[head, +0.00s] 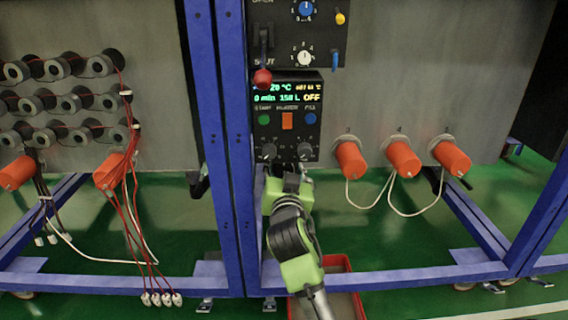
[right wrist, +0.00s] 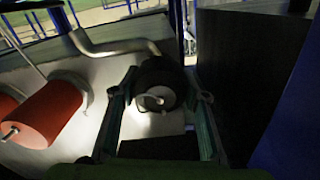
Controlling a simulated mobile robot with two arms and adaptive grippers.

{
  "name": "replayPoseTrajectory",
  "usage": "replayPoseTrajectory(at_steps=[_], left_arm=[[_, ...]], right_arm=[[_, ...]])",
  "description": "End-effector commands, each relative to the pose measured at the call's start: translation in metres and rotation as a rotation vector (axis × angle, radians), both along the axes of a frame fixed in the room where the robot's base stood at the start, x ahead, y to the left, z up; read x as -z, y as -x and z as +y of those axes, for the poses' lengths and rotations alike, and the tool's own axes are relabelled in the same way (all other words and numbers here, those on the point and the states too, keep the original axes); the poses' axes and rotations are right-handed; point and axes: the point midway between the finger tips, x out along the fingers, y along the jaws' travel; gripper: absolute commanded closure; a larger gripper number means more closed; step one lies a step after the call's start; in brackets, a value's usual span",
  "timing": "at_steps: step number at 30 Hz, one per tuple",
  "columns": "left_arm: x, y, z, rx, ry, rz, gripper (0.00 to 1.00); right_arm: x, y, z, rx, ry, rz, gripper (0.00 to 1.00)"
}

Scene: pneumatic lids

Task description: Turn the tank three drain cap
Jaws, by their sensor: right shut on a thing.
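My right gripper (head: 287,172) is in front of the lower edge of the control panel, at the blue post, on its green and black arm. In the right wrist view, its two fingers (right wrist: 157,112) are shut on either side of a dark round cap (right wrist: 157,78) with a pale centre and a small ring or loop. I take this to be the drain cap; no tank number is readable on it. In the head view the cap is hidden behind my gripper and arm. My left gripper is not in view.
A bent metal pipe (right wrist: 120,47) and a red cylinder (right wrist: 42,115) are left of the cap. Orange cylinders with white cables (head: 403,157) hang right of the control panel (head: 287,120). A blue post (head: 237,150) stands close left. A red-rimmed tray (head: 347,266) lies below.

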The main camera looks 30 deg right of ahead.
Motion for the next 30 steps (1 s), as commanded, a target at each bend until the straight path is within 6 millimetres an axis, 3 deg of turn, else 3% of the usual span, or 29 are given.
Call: replayPoseTrajectory(at_steps=[20, 21, 23, 30], left_arm=[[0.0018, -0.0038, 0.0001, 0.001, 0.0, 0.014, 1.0], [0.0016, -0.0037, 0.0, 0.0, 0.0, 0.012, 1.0], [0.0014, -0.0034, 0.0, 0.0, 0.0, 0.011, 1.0], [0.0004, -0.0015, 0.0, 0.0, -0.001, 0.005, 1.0]], right_arm=[[0.001, 0.0004, -0.0002, 0.001, -0.058, -0.033, 0.8], [0.0009, 0.0004, -0.0002, 0.001, -0.058, -0.033, 0.53], [0.0008, 0.0004, -0.0003, 0.001, -0.057, -0.033, 0.41], [0.0004, 0.0003, -0.0002, 0.0, -0.055, -0.033, 0.41]])
